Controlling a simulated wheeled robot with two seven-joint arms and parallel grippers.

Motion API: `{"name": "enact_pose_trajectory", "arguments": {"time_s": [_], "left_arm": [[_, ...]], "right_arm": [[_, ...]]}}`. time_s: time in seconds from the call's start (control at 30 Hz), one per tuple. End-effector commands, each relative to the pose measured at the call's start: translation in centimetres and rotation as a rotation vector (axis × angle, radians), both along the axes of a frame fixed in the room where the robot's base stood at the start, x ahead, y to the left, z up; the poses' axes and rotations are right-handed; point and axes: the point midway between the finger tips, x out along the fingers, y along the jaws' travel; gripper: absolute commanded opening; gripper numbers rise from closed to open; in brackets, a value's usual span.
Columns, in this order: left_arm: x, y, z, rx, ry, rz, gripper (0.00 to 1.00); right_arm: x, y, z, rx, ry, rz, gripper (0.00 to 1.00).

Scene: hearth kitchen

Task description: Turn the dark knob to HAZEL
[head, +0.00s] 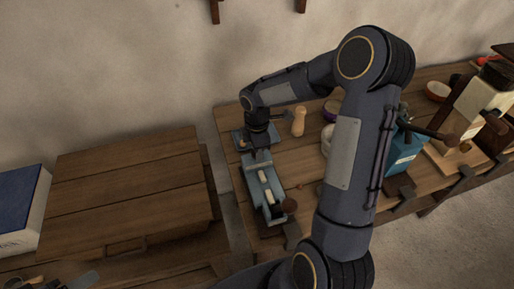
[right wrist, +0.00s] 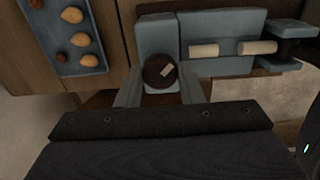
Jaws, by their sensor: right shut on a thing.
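The dark round knob (right wrist: 158,74) shows in the right wrist view with a short pale mark slanting toward the upper right. It sits at the end of a blue-grey device (right wrist: 224,30) with two pale rollers. My right gripper (right wrist: 159,90) is shut on the knob, one finger on each side. In the head view the device (head: 250,180) stands on the wooden bench, and my right gripper (head: 257,153) is at its far end, hiding the knob. No lettering is readable. Part of my left gripper (head: 75,281) shows at the bottom left edge, cut off.
A blue tray (right wrist: 97,60) with several nuts lies beside the device. A wooden peg-like piece (head: 298,121) stands right of it. A blue box (head: 403,155) and other kitchen things crowd the right. A wooden chest (head: 125,185) stands left, across a gap.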

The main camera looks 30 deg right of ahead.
Motion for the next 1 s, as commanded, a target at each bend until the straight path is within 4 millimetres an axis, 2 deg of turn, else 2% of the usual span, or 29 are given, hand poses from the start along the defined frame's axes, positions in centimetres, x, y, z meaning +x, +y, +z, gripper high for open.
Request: {"name": "enact_pose_trajectory", "arguments": {"time_s": [0.5,0.53,0.7,1.0], "left_arm": [[0.00,0.00,0.05,0.000,0.000,0.000,0.58],[0.00,0.00,0.05,0.000,0.000,0.000,0.58],[0.00,0.00,0.05,0.000,0.000,0.000,0.58],[0.00,0.00,0.00,0.000,0.000,0.000,0.58]], "right_arm": [[0.12,-0.03,0.12,-0.001,-0.004,0.022,0.11],[0.12,-0.03,0.12,-0.001,-0.005,0.022,0.35],[0.08,-0.02,0.09,-0.001,-0.003,0.021,0.56],[0.07,-0.02,0.26,-0.001,-0.003,0.020,0.56]]}}
